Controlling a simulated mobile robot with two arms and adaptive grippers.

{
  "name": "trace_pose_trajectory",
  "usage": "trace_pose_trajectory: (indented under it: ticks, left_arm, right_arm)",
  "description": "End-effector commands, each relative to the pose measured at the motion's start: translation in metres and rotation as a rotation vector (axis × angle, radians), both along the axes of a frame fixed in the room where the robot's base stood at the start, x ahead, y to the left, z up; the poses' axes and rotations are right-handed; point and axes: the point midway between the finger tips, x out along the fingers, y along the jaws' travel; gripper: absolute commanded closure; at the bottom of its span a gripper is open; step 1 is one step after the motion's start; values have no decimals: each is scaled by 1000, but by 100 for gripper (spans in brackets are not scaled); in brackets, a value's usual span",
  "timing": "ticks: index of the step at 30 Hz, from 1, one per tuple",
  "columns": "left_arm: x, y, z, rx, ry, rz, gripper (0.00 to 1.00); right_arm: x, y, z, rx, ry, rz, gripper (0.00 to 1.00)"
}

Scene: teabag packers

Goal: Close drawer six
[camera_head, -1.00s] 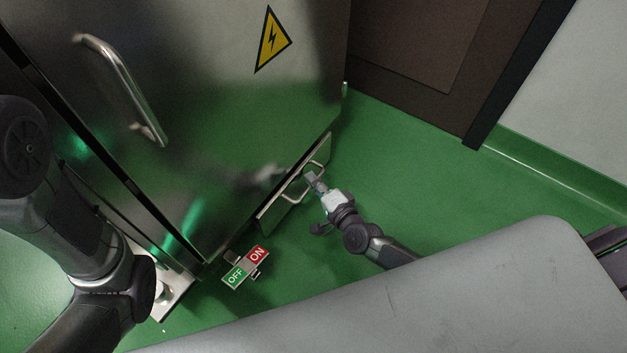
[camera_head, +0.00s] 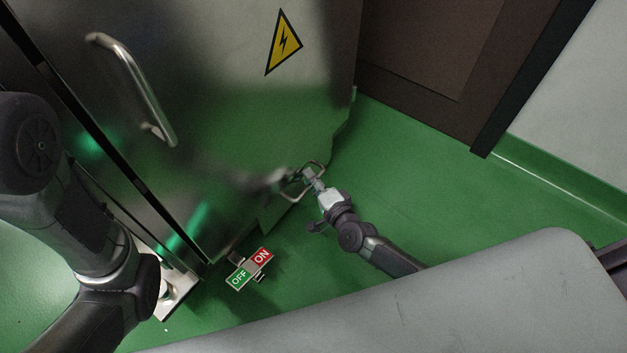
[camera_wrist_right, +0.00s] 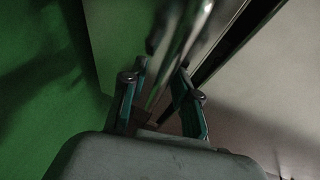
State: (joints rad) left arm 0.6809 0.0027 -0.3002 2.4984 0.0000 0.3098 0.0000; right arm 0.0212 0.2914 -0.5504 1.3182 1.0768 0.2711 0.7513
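A low metal drawer sits at the bottom of the steel cabinet, its front nearly flush with the cabinet face; I cannot read a number on it. Its looped handle (camera_head: 313,167) sticks out towards me. My right gripper (camera_head: 313,181) is at this handle. In the right wrist view the gripper fingers (camera_wrist_right: 160,95) stand apart, and the blurred metal handle bar (camera_wrist_right: 180,45) runs between or just ahead of them. I cannot tell whether they touch it. My left arm shows at the left, but its gripper is out of view.
The steel cabinet (camera_head: 225,120) has a long door handle (camera_head: 132,88) and a yellow warning sign (camera_head: 283,43). An ON/OFF sign block (camera_head: 250,269) shows near the cabinet's bottom corner. Green floor (camera_head: 415,180) is clear to the right, up to a brown door (camera_head: 440,50).

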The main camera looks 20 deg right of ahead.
Motion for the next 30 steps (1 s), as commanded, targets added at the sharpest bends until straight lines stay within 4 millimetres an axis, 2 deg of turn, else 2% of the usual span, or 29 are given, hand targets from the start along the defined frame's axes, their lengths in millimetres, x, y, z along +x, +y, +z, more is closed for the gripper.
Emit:
trace_pose_trajectory:
  ticks: [11, 14, 24, 30]
  left_arm:
    - [-2, 1, 2, -5, -7, -2, 45]
    - [-1, 1, 1, -3, -5, -2, 45]
    - [-1, 0, 1, -2, -3, -1, 45]
    - [-1, 0, 1, -1, -2, -1, 45]
  right_arm:
    - [-5, -2, 0, 1, 1, -1, 63]
    - [-17, -5, 1, 0, 2, -1, 63]
    - [-85, -23, 14, -1, 4, 1, 63]
    - [-108, -29, 20, 0, 2, 1, 63]
